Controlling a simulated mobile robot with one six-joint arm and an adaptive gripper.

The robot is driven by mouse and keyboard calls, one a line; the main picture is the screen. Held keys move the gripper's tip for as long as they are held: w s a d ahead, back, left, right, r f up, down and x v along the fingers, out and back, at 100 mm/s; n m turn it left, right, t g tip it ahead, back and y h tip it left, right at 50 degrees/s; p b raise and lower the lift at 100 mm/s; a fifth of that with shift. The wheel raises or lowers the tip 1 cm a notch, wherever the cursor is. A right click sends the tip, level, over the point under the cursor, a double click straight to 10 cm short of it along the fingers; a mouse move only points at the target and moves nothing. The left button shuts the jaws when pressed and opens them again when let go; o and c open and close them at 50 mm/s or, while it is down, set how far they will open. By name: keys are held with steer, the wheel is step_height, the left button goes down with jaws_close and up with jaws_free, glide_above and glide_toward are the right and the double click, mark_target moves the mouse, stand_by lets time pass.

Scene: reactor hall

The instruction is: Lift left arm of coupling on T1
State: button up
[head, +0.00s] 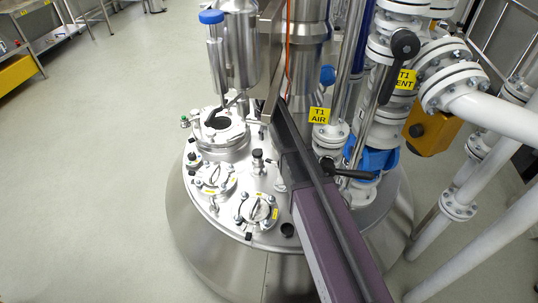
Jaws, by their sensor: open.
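The steel vessel (285,262) stands in the middle of the head view. Yellow labels on pipes above it read T1 AIR (319,115) and T1 VENT (405,79). Its lid carries a round raised port (222,140) at the back left, with a dark curved piece (213,117) over its top. I cannot single out the coupling or its left arm; it may be hidden or too small to tell. My purple and black arm link crosses the lid from the lower right towards the back and covers part of it. I cannot make out my gripper.
Two smaller clamped ports (215,178) (256,210) sit on the lid's front left. A steel cylinder (240,55) rises behind. White flanged pipes (490,108) and black-handled valves (405,44) crowd the right. The floor (90,180) at left is clear.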

mark_target(267, 159)
steer(key=shift+d+f, duration=0.1)
steer(key=shift+d, duration=0.05)
step_height(267, 159, down, 14)
steer(key=b, duration=1.3)
steer(key=shift+r+b, duration=0.2)
steer(key=shift+b, duration=0.2)
stand_by(0.5)
jaws_close()
